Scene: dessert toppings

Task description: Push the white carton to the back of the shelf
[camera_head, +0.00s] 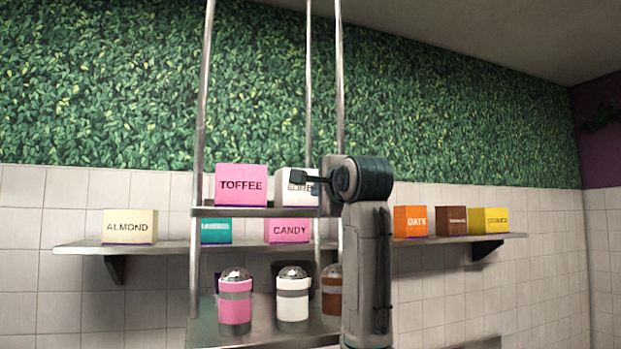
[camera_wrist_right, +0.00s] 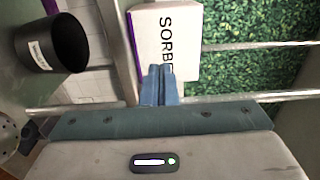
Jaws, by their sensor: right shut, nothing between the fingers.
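The white carton (camera_head: 284,187), lettered SORBE as far as I can read, stands on the upper shelf (camera_head: 240,211) of the metal rack. My right gripper (camera_head: 297,178) is in front of it, and its fingers hide part of the carton's face. In the right wrist view the carton (camera_wrist_right: 180,22) fills the top middle. There the shut, empty fingers (camera_wrist_right: 160,75) point at its lettered front and overlap its lower edge; I cannot tell whether they touch. My left gripper is not in view.
A pink TOFFEE carton (camera_head: 241,185) stands left of the white one. A CANDY carton (camera_head: 287,231) and several others sit on the wall shelf (camera_head: 75,247). Lidded canisters, one pink (camera_head: 235,306), stand lower down. Metal posts (camera_head: 202,100) frame the rack. A dark cup (camera_wrist_right: 72,45) shows in the wrist view.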

